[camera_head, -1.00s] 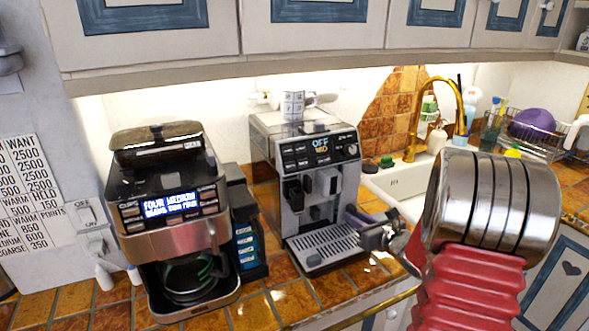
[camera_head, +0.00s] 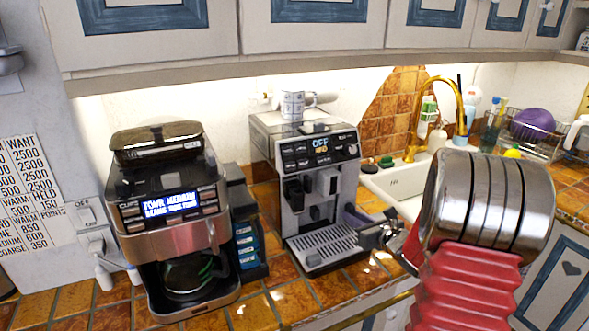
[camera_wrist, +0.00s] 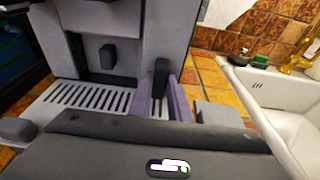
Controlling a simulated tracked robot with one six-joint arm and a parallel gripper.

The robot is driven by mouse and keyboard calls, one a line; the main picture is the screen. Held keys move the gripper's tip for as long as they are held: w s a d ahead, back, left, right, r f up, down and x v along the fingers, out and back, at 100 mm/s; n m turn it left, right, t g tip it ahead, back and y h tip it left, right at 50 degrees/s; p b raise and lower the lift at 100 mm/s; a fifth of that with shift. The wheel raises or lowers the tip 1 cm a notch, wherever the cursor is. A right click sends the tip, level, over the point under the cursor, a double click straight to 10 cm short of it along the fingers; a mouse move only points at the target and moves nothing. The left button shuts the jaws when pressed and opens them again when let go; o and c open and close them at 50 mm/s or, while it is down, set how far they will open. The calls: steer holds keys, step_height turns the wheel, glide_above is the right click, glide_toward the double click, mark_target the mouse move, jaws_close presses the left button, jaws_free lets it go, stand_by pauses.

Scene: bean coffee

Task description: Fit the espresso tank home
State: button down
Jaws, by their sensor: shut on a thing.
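The espresso machine (camera_head: 318,170) is grey and stands on the tiled counter, its display reading OFF.
A coffee maker (camera_head: 172,220) with a glass carafe stands left of the machine, with a dark blue-fronted box (camera_head: 246,240) between them. A patterned mug (camera_head: 297,104) is on top of the machine. The white sink (camera_head: 402,182) is to the right. Wall cabinets (camera_head: 320,45) overhang the counter.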

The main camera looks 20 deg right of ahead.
steer(key=shift+x, duration=0.8)
stand_by(0.4)
steer(key=c, duration=1.6)
jaws_free()
steer(key=shift+r, duration=0.15)
steer(key=shift+o, duration=0.2)
steer(key=v, duration=1.3)
steer(key=shift+s, duration=0.35)
